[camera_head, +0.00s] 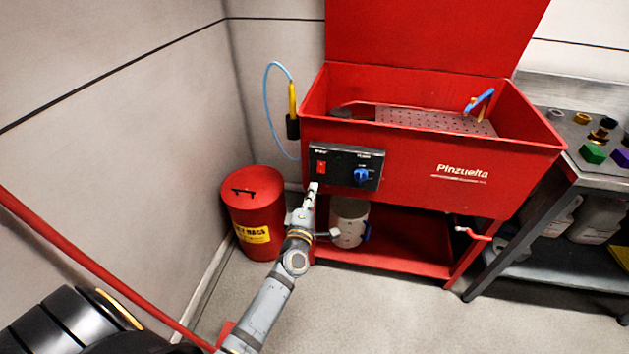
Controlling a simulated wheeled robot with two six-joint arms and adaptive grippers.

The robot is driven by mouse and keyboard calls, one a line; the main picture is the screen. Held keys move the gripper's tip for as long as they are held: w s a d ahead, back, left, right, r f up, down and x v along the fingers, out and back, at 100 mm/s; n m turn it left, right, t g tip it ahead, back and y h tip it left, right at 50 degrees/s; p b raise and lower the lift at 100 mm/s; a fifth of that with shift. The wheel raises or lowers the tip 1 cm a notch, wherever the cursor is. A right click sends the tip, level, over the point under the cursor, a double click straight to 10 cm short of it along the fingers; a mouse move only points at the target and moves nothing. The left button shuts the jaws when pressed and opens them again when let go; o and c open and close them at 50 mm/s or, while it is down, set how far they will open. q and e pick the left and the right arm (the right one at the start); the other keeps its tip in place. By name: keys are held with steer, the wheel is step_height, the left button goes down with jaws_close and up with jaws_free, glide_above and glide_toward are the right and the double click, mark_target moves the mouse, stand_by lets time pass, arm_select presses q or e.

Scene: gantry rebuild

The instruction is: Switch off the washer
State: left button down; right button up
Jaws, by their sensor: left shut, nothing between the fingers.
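The red parts washer (425,164) stands at the centre right with its lid raised. A black control panel (340,177) is on its front at the left. The panel holds a red switch (321,167) and a blue knob (361,176). My left gripper (313,187) is shut and empty, with its tip just below the red switch, in front of the panel's lower left edge. I cannot tell whether the tip touches the panel. The switch's position is too small to read. My right gripper is not in view.
A red waste bin (254,211) stands left of the washer. A white container (348,223) sits on the washer's lower shelf. A metal table (566,165) with small coloured parts is at the right. A red bar (100,268) crosses the lower left. The floor in front is clear.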

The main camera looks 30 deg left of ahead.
arm_select(q)
steer(key=s+d+f+m+g+h+p, duration=0.1)
steer(key=s+f+m+g+p, duration=0.2)
steer(key=s+f, duration=0.45)
steer(key=s+d+f+m+g+h+p, duration=0.1)
steer(key=s+f+m+g+h+p, duration=0.25)
steer(key=f, duration=0.75)
steer(key=s+d+f+m+g, duration=0.1)
steer(key=s+f+m+g, duration=0.1)
steer(key=s+f+m, duration=0.6)
steer(key=s+a+f+m+g+p, duration=0.1)
steer(key=s+f+m+g, duration=0.1)
steer(key=s, duration=0.8)
steer(key=s+a+f+m+g+p, duration=0.2)
steer(key=s+f+g, duration=0.2)
steer(key=s, duration=0.6)
steer(key=s+a+f+m+g+p, duration=0.1)
steer(key=s+f+m+g, duration=0.1)
steer(key=s+f, duration=0.5)
steer(key=s+g+y, duration=0.1)
steer(key=s, duration=0.1)
steer(key=shift+s+a+p, duration=0.25)
steer(key=shift+s+p, duration=0.05)
steer(key=shift+s, duration=0.1)
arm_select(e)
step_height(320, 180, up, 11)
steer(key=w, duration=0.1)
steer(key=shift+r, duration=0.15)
